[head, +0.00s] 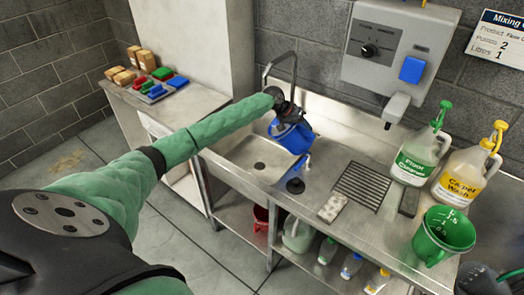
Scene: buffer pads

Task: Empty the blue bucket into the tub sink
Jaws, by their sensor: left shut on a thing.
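The blue bucket (293,137) hangs tilted over the right part of the steel tub sink (232,170). My left gripper (287,110) is shut on the bucket at its upper side; the fingertips are hard to make out. The bucket's inside is hidden, so I cannot tell what it holds. The tub sink's basin shows a dark drain, and its far right part is partly behind the bucket. A dark part of my right arm shows at the bottom right corner; its jaws cannot be made out.
A tall faucet (268,72) stands behind the bucket. A grey dispenser (392,52) hangs on the wall. On the right counter stand a floor cleaner jug (417,158), a carpet wash jug (460,178) and a green measuring bucket (440,238). Sponges and pads lie on the left counter (196,98).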

